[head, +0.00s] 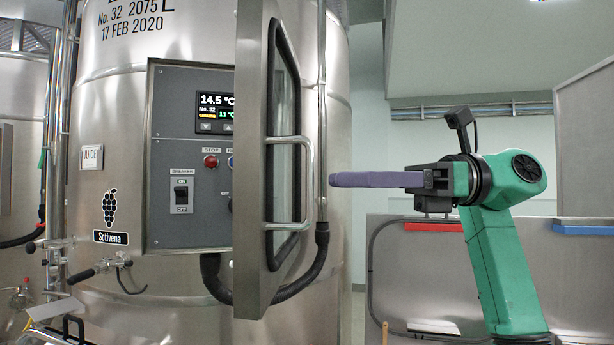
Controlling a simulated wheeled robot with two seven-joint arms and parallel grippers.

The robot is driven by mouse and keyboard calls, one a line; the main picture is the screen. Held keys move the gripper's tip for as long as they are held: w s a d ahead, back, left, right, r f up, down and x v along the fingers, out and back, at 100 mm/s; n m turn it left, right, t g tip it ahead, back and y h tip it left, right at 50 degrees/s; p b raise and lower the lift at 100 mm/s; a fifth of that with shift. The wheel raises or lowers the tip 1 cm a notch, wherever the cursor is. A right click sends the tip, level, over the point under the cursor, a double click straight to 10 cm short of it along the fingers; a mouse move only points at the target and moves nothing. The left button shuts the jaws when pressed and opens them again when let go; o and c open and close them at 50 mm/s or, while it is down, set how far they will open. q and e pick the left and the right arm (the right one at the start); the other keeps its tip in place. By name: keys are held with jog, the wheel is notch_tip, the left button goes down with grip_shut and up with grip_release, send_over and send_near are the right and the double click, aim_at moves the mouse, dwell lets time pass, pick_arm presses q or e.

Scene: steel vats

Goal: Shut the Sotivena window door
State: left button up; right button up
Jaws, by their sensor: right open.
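The Sotivena window door (253,110) is a steel-framed door with a glass pane, standing open and swung out from the vat's control panel (190,130). Its bent steel handle (309,185) is on the side facing right. The Sotivena label (110,237) with a grape picture is on the vat to the left of the panel. My right gripper (335,180) is to the right of the door, its purple fingers pointing left towards the handle. It is open and empty, with a small gap in the picture between fingertips and handle. My left gripper is not in view.
The steel vat (110,180) fills the left and middle. A dark hose (310,268) loops below the door, and a vertical pipe (322,80) runs behind it. Valves (100,268) stick out at lower left. Steel bins with a red strip (432,227) stand behind my right arm.

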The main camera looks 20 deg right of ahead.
aim_at(310, 175)
jog(key=a, duration=0.4)
jog(key=a+p, duration=0.1)
jog(key=a, duration=0.1)
jog(key=shift+s+r, duration=0.15)
jog(key=shift+r, duration=0.15)
jog(key=shift+w+d+f, duration=0.15)
jog(key=shift+w, duration=0.25)
jog(key=shift+c, duration=0.5)
jog(key=shift+s, duration=0.1)
jog(key=c, duration=0.5)
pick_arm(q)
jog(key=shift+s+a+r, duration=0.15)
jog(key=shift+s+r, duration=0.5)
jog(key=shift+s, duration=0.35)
pick_arm(e)
jog(key=shift+s, duration=0.1)
grip_shut()
